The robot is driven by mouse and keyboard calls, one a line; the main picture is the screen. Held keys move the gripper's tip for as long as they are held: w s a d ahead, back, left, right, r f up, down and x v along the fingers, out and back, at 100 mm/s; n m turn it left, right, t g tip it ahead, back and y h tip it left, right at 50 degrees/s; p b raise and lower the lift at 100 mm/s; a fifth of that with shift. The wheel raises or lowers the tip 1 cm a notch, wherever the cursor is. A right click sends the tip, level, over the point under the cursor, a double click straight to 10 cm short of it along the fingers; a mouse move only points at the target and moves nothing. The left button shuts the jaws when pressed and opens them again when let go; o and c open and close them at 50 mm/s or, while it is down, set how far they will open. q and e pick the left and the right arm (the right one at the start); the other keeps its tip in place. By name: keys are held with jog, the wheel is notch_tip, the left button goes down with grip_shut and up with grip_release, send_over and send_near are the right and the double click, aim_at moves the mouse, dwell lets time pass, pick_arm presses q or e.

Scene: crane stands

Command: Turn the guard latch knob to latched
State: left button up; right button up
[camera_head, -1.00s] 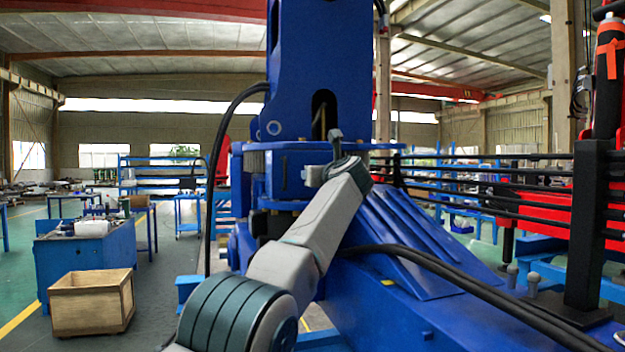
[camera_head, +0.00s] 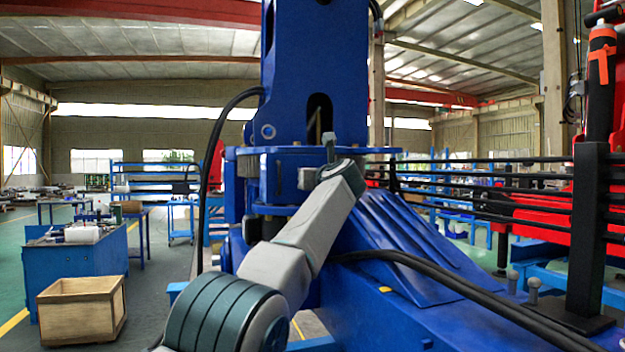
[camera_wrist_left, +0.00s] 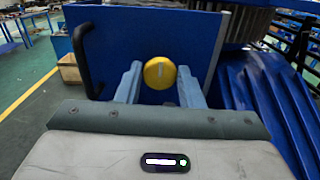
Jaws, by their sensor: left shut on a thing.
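The round yellow guard latch knob (camera_wrist_left: 159,73) sits on a flat blue panel (camera_wrist_left: 202,30) in the left wrist view. A short pale mark on its face stands close to upright. My left gripper (camera_wrist_left: 160,80) is shut on the knob, one finger at each side. In the head view my left arm reaches up to the blue crane column (camera_head: 312,60), and the left gripper (camera_head: 308,178) is small and mostly hidden behind the wrist. The knob cannot be seen in the head view. My right gripper is in neither view.
A black handle (camera_wrist_left: 82,58) stands out from the panel, left of the fingers. A black hose (camera_head: 206,190) hangs left of the column, and hoses (camera_head: 440,272) cross the blue base. A wooden crate (camera_head: 80,310) and a blue workbench (camera_head: 75,270) stand at left.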

pick_arm(q)
jog(key=m, duration=0.4)
jog(key=o, duration=0.9)
jog(key=shift+o, duration=0.2)
